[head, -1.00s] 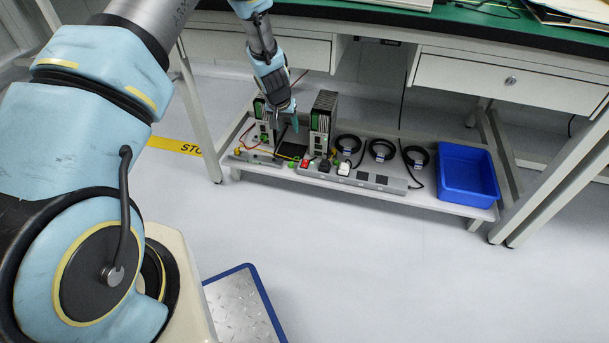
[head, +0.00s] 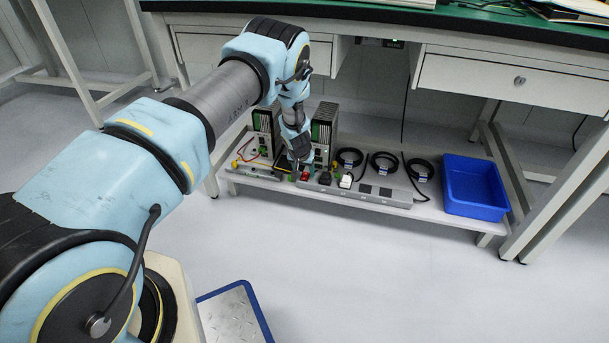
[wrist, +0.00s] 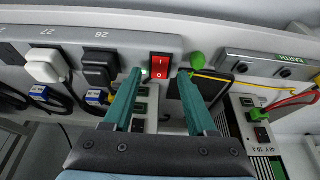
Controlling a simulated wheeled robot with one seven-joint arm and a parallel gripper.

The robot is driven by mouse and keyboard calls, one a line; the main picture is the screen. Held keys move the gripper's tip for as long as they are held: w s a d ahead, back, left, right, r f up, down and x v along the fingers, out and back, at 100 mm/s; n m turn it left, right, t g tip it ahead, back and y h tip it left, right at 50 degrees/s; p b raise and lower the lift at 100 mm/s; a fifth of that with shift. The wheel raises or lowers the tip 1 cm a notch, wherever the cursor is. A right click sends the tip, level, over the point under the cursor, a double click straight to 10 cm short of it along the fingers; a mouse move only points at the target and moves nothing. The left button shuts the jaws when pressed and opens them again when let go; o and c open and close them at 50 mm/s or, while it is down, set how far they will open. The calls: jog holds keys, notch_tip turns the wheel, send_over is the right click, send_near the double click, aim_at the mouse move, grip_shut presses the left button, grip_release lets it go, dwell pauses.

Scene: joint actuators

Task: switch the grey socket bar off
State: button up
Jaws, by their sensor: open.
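The grey socket bar (head: 372,193) lies along the front of the low shelf. Its red rocker switch (head: 304,176) is at the left end; in the wrist view the switch (wrist: 160,66) shows I and O marks, and I cannot tell which side is pressed. My gripper (head: 299,172) is low over that end. In the wrist view my gripper (wrist: 160,73) is open and empty, with its two teal fingertips on either side of the switch in the picture. I cannot tell whether they touch the bar. A small pale spot shows beside the left fingertip.
A black plug (wrist: 99,68) and a white plug (wrist: 45,66) sit in the bar. A green knob (wrist: 197,58) and an earth bar (wrist: 268,66) with wires are close by. Upright modules (head: 323,130) stand behind; a blue bin (head: 474,188) is at the right.

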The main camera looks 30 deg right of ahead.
jog(key=shift+w+d+f, duration=0.15)
jog(key=shift+f, duration=0.25)
grip_shut()
dwell(0.4)
